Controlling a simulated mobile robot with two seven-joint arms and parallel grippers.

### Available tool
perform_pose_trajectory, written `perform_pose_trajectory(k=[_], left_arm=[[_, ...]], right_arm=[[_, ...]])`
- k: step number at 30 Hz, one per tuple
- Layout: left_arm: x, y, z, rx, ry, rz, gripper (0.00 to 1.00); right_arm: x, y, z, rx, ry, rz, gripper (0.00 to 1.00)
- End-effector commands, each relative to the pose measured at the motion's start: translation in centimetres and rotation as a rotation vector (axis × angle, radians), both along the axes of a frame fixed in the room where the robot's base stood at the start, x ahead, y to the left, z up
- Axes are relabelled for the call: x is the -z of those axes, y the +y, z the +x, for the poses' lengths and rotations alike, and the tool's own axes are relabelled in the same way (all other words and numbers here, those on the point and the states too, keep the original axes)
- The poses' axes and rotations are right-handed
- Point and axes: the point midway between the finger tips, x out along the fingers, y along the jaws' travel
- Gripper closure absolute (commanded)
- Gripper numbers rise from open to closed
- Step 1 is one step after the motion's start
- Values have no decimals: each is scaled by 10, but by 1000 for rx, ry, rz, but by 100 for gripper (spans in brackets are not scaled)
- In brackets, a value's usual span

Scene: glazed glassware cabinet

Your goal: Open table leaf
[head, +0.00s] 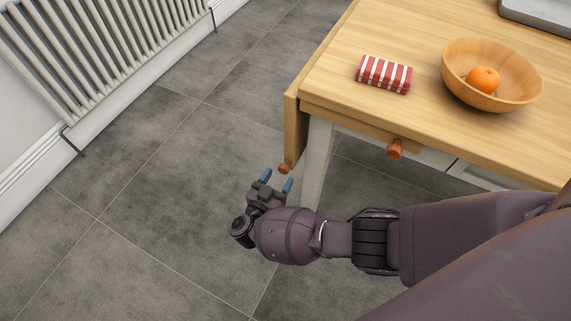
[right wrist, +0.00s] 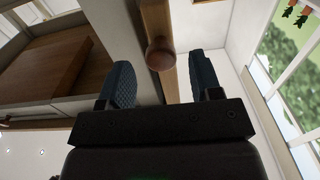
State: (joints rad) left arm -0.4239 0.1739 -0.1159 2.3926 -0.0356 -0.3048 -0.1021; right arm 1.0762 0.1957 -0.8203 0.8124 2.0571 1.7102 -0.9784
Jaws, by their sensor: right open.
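The wooden table (head: 420,60) is at the upper right in the head view. Its leaf (head: 293,130) hangs down at the table's left end. A round orange-brown knob (head: 284,168) sits near the leaf's lower end. My right gripper (head: 278,181) is open, its blue fingertips just below and in front of that knob. In the right wrist view the knob (right wrist: 160,54) shows ahead of and between the two open fingers (right wrist: 160,82), with nothing held. I cannot tell whether a finger touches it. My left gripper is not in view.
A second knob (head: 394,149) is on the table's front edge. A red-and-white striped cloth (head: 384,75) and a wooden bowl (head: 456,80) with an orange (head: 483,79) stand on the tabletop. A grey tray (head: 540,14) is behind. A radiator (head: 100,50) lines the wall; the floor between is clear.

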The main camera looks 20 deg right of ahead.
Motion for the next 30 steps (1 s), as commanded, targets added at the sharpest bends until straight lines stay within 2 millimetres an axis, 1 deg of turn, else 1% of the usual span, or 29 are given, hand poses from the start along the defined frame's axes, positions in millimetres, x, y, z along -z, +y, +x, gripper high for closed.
perform_pose_trajectory(k=[1,3,9,15,23,26,30], left_arm=[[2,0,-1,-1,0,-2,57],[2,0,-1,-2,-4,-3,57],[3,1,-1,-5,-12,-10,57],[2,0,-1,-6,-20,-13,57],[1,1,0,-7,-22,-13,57],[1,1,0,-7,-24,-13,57],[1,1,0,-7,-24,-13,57]], right_arm=[[1,-8,6,-1,0,-3,41],[2,-17,12,-1,0,-3,41],[2,-36,27,-2,1,-1,41],[1,-43,33,-2,1,1,41],[1,-43,34,-2,1,1,41],[1,-43,34,-2,1,1,55],[1,-43,34,-1,1,1,77]])
